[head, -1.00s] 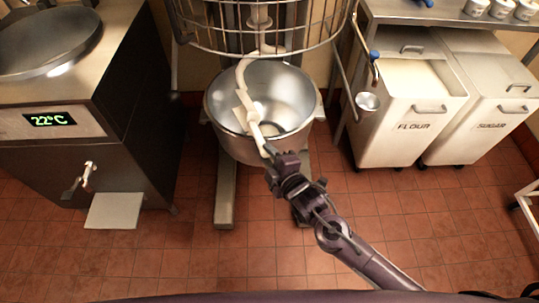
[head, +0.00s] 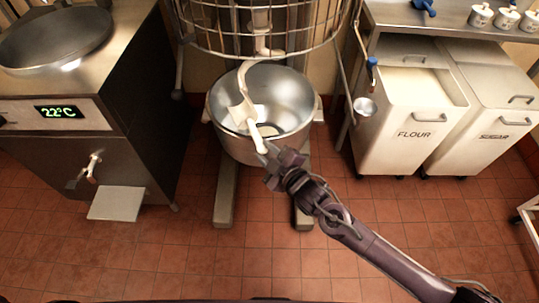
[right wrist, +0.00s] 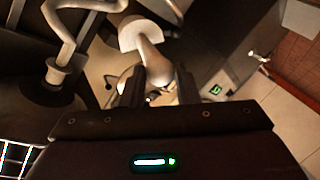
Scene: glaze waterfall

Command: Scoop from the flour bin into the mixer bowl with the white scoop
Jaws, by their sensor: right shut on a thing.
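My right gripper (head: 268,156) is shut on the handle of the white scoop (head: 240,113), at the front rim of the steel mixer bowl (head: 223,141). The scoop's head points away from me, over the bowl's opening. In the right wrist view the scoop (right wrist: 141,36) extends beyond the fingers (right wrist: 157,92), with its handle between them. Whether flour is in the scoop cannot be told. The white flour bin (head: 410,148), labelled FLOUR, stands to the right with its top partly open and pale flour (head: 412,88) showing. My left gripper is not in view.
The mixer's wire guard (head: 262,42) and pale hook (head: 245,75) are above the bowl. A metal scoop (head: 365,106) with a blue handle hangs between bowl and flour bin. The sugar bin (head: 480,150) is at far right. The tiled floor in front is clear.

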